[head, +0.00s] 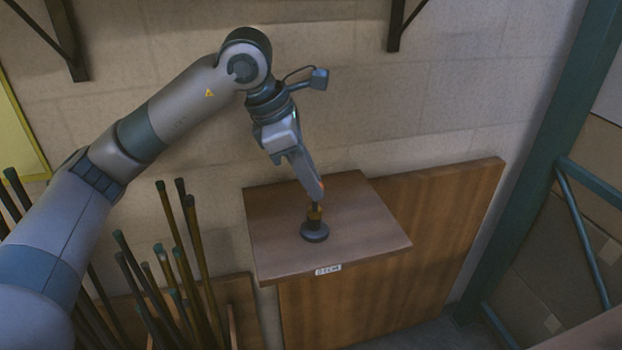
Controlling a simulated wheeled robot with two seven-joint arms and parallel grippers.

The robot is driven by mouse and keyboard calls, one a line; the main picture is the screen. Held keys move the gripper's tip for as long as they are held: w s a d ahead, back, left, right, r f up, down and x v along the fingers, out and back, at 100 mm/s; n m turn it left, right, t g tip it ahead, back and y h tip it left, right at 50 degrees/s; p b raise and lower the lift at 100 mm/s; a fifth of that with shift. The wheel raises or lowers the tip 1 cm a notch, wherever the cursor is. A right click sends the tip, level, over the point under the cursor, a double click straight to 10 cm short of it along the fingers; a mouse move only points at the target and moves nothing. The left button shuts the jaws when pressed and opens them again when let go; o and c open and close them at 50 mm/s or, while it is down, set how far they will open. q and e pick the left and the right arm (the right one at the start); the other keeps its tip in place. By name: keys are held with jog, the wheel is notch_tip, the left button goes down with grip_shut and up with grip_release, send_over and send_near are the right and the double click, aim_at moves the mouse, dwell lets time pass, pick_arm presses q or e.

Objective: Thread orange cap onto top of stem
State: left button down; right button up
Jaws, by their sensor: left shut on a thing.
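My left gripper (317,200) reaches down from the upper left to the small wooden table. It is shut on the small orange cap (315,212). The cap sits directly over the dark stem, in line with it. The dark round base (314,232) of the stem stands upright on the tabletop. The cap and fingers hide most of the stem, and I cannot tell whether the cap touches its top or is threaded on. My right gripper is not in view.
The tabletop (275,248) is otherwise clear, with a small white label (328,269) on its front edge. Several upright rods (165,275) stand to the left. A wooden panel (440,220) leans on the wall behind. A teal post (545,155) rises at right.

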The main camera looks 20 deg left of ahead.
pick_arm(q)
jog(key=shift+r, duration=0.25)
dwell(0.4)
jog(key=shift+w+g, duration=0.15)
jog(key=shift+g, duration=0.25)
jog(key=shift+p, duration=0.3)
jog(key=shift+r+p, duration=0.35)
jog(key=shift+r, duration=0.6)
jog(key=shift+r+p, duration=0.85)
jog(key=shift+r, duration=1.15)
